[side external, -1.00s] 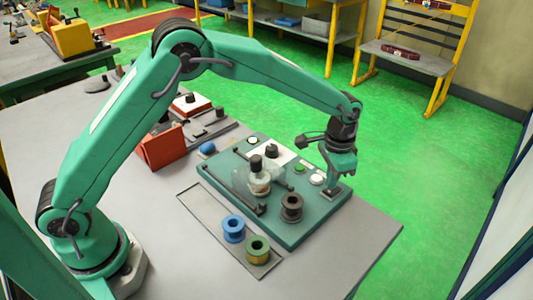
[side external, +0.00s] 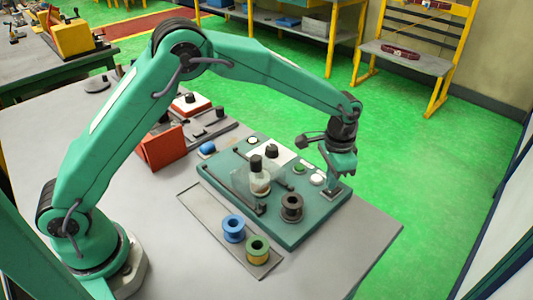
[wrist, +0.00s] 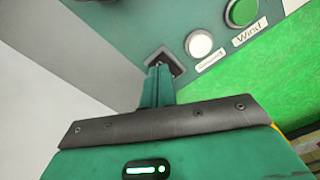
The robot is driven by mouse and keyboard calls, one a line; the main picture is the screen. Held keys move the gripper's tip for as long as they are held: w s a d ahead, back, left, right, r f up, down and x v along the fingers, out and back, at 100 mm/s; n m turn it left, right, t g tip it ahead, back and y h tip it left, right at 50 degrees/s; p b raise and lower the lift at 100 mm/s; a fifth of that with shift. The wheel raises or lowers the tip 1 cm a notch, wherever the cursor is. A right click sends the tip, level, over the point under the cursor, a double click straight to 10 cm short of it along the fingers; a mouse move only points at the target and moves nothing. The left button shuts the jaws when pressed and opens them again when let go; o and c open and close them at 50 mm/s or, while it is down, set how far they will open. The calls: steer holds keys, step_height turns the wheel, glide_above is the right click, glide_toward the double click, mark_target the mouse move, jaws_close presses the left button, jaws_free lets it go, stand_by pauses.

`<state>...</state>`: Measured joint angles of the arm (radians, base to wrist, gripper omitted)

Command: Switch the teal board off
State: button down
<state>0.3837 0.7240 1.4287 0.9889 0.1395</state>
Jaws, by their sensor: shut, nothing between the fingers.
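The teal board (side external: 292,233) lies on the grey table near its right end. My gripper (side external: 333,189) points down at the board's right corner, its fingers together with nothing between them. In the wrist view the shut fingertips (wrist: 160,72) are at a dark square switch (wrist: 166,58) and partly cover it; I cannot tell its position. Beside it are a white round button (wrist: 199,44) and a green button (wrist: 242,12) labelled "Wind". In the side view the white button (side external: 317,179) and green button (side external: 299,169) sit left of my gripper.
A dark spool (side external: 291,207) and a clear bottle-like part with a black top (side external: 259,180) stand on the board. A red box (side external: 162,148) is further left. The table's right corner is clear.

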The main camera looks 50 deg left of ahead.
steer(key=shift+f, duration=1)
stand_by(1.3)
steer(key=shift+r, duration=3.55)
